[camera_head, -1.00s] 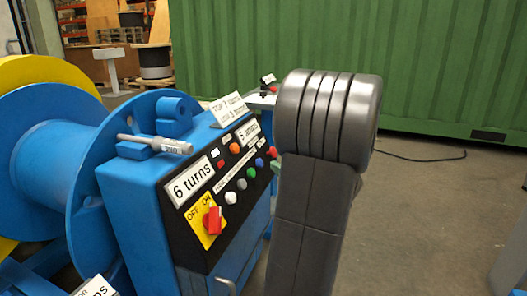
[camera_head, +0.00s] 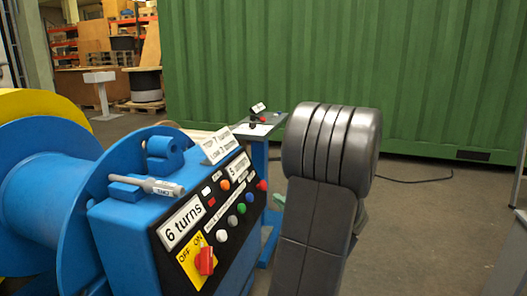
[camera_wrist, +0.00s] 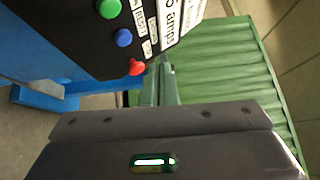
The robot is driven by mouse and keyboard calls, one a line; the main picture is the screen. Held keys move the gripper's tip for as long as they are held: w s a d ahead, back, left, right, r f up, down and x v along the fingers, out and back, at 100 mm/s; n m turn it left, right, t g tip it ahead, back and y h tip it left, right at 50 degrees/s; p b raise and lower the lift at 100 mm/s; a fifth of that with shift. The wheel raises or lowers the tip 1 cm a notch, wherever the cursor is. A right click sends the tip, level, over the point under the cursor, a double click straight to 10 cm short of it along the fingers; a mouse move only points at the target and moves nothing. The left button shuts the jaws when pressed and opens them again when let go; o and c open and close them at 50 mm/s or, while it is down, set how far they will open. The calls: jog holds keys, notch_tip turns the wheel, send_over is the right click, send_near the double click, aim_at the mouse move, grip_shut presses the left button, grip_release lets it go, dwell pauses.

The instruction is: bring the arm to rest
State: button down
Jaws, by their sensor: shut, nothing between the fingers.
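My grey arm (camera_head: 318,215) stands upright in the middle of the head view, in front of the right end of the blue machine's control panel (camera_head: 228,208). It hides most of my gripper there. In the wrist view my gripper's grey-green fingers (camera_wrist: 159,86) are together and empty. In that view they point toward the green container, with the panel's red button (camera_wrist: 136,67) just left of them. I cannot tell how far the fingers are from the panel.
The blue machine carries a red switch (camera_head: 205,261), coloured buttons and a grey tool (camera_head: 160,187) on top. A large blue reel (camera_head: 45,190) is at left. A small stand (camera_head: 258,130) is behind. The green container (camera_head: 420,80) closes the back; floor (camera_head: 430,220) at right is open.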

dwell(0.3)
jog(key=w+a+f+b, duration=0.1)
jog(key=a+f+b, duration=0.2)
jog(key=a, duration=0.2)
jog(key=shift+w+b, duration=0.3)
jog(key=shift+b, duration=0.1)
jog(key=shift+a+f+b, duration=0.1)
jog(key=shift+b, duration=0.65)
jog(key=p, duration=0.2)
jog(key=r+p, duration=0.1)
jog(key=p, duration=0.1)
jog(key=shift+d+r, duration=0.15)
jog(key=shift+d, duration=0.2)
